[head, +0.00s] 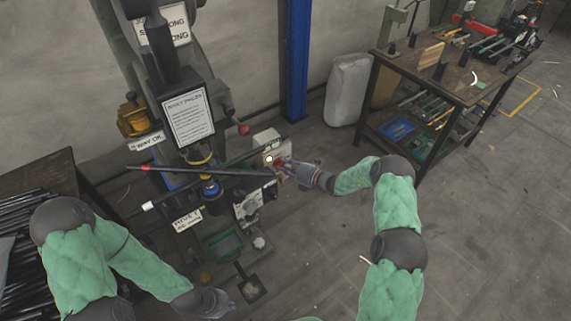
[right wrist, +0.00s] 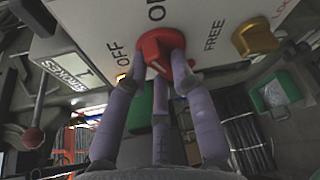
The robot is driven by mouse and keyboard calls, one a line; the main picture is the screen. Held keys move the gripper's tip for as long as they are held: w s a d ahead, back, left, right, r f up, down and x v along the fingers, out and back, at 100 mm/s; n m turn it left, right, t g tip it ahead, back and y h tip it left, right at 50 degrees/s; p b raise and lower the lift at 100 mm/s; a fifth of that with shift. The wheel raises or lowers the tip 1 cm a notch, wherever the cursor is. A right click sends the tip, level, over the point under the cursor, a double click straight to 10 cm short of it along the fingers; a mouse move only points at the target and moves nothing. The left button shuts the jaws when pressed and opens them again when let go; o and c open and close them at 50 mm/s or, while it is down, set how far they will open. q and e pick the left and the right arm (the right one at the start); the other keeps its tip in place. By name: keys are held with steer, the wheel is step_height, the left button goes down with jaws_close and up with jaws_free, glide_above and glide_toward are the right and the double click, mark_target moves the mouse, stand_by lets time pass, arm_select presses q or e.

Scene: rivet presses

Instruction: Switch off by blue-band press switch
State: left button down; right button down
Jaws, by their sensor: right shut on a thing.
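The rivet press (head: 190,118) stands left of centre in the head view, with a blue band (head: 210,188) low on its tool. A pale switch box (head: 266,140) sits at its right side. In the right wrist view, a red rotary switch (right wrist: 153,44) is on a white panel (right wrist: 192,14) marked OFF, ON and FREE. My right gripper (head: 283,164) is at this box, its fingers closed around the red switch. Which label the switch points to is unclear. My left gripper (head: 222,303) is low in the head view, away from the press; its fingers are hard to make out.
A yellow knob (right wrist: 255,40) is beside FREE on the panel. A dark rod (head: 200,171) crosses in front of the press. A green tray (head: 223,244) lies below. A workbench (head: 440,75) with tools stands at right; the floor before it is clear.

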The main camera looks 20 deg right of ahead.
steer(key=shift+a+r+n+h+p, duration=0.15)
steer(key=shift+n+h+p, duration=0.45)
steer(key=shift+n, duration=0.4)
steer(key=shift+s+a+n+h, duration=0.1)
steer(key=shift+n+h, duration=0.5)
steer(key=shift+n, duration=0.4)
steer(key=shift+s+a+f+n+h, duration=0.15)
steer(key=shift+n+h, duration=0.65)
steer(key=shift+n, duration=0.4)
steer(key=shift+w+a+f+n+h, duration=0.1)
steer(key=shift+n+h, duration=0.7)
steer(key=shift+n, duration=0.4)
steer(key=c, duration=1)
jaws_free()
steer(key=shift+c, duration=0.2)
steer(key=shift+r, duration=0.1)
